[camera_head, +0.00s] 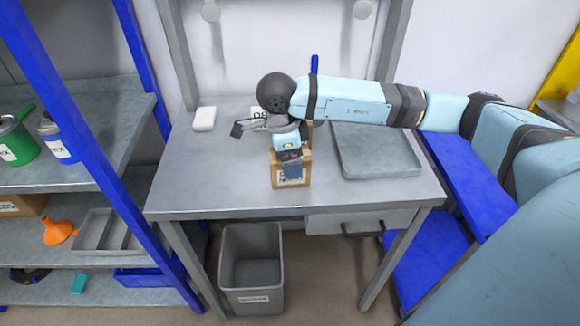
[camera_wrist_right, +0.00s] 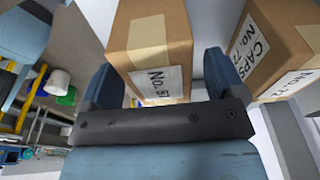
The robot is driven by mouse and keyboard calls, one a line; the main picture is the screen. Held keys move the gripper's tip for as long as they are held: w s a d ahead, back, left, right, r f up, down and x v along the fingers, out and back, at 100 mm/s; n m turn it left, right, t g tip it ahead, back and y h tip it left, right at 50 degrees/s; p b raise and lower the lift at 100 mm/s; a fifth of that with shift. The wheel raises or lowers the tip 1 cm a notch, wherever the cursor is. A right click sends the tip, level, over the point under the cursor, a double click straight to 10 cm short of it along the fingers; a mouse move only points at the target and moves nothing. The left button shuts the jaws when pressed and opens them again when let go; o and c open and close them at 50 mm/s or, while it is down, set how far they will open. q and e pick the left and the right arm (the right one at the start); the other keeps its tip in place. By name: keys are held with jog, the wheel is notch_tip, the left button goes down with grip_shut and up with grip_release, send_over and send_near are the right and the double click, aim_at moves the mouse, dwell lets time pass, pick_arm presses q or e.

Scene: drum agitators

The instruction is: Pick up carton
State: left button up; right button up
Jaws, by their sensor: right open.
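A brown carton (camera_head: 277,175) with a white label stands near the front edge of the grey table, partly covered by my right gripper (camera_head: 291,163). The right wrist view shows a carton labelled "No. 51" (camera_wrist_right: 180,30) beyond and between the open fingers of the right gripper (camera_wrist_right: 160,80). I cannot tell whether the fingers touch it. A second carton labelled "CAPS No. 72" (camera_wrist_right: 288,42) stands to its right in that view, outside the fingers. In the head view, my right wrist and arm hide much of the table behind the front carton. My left gripper is not in view.
The grey table (camera_head: 225,185) has free room at its left front. A grey bin (camera_head: 252,275) stands below. Blue-framed shelves (camera_head: 85,120) stand at left.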

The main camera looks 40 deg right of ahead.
jog(key=shift+f, duration=0.2)
dwell(0.4)
jog(key=c, duration=1.1)
jog(key=shift+r, duration=0.15)
jog(key=shift+r, duration=0.4)
notch_tip(320, 180, up, 20)
jog(key=p, duration=0.2)
jog(key=shift+f, duration=0.25)
